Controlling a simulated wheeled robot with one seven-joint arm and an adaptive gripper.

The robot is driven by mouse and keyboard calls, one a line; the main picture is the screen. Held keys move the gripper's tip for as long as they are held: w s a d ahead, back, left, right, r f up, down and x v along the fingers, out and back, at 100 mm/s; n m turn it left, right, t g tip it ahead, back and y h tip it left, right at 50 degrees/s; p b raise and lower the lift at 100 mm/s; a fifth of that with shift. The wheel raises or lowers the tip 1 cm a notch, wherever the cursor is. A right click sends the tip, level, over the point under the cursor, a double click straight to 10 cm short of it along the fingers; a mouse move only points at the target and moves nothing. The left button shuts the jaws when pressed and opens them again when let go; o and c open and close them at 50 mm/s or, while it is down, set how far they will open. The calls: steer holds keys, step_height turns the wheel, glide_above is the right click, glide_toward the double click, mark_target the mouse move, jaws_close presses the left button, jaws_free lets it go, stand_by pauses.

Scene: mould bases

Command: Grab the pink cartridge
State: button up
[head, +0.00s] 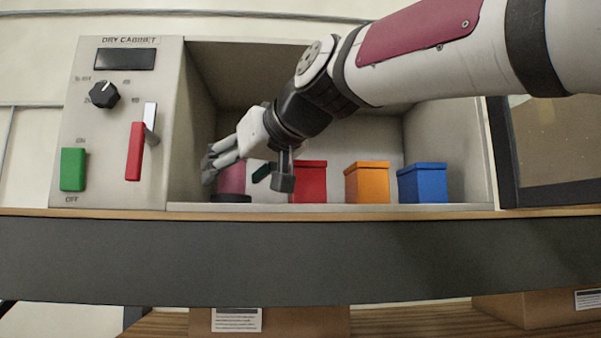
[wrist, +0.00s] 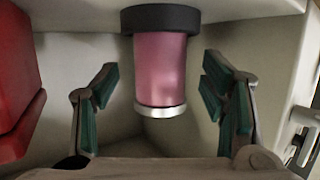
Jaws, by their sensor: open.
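The pink cartridge (head: 231,179) stands inside the dry cabinet at its left end, on a dark base, partly hidden by my gripper in the head view. In the wrist view the pink cartridge (wrist: 161,70) is a pink cylinder with a black band at one end and a silver rim at the other. My gripper (head: 240,168) reaches into the cabinet at the cartridge. In the wrist view my gripper (wrist: 162,95) is open, with one green-padded finger on each side of the cartridge and a visible gap on both sides.
A red box (head: 310,184), an orange box (head: 367,184) and a blue box (head: 422,184) stand to the right on the cabinet floor. The cabinet's left wall (head: 196,130) is close to my gripper. The control panel (head: 118,120) with switches is left of the opening.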

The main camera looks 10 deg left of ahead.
steer(key=shift+x, duration=0.9)
steer(key=c, duration=1.4)
steer(key=shift+o, duration=0.2)
steer(key=shift+s+r+p, duration=0.1)
steer(key=shift+r+p, duration=0.1)
steer(key=shift+p, duration=0.1)
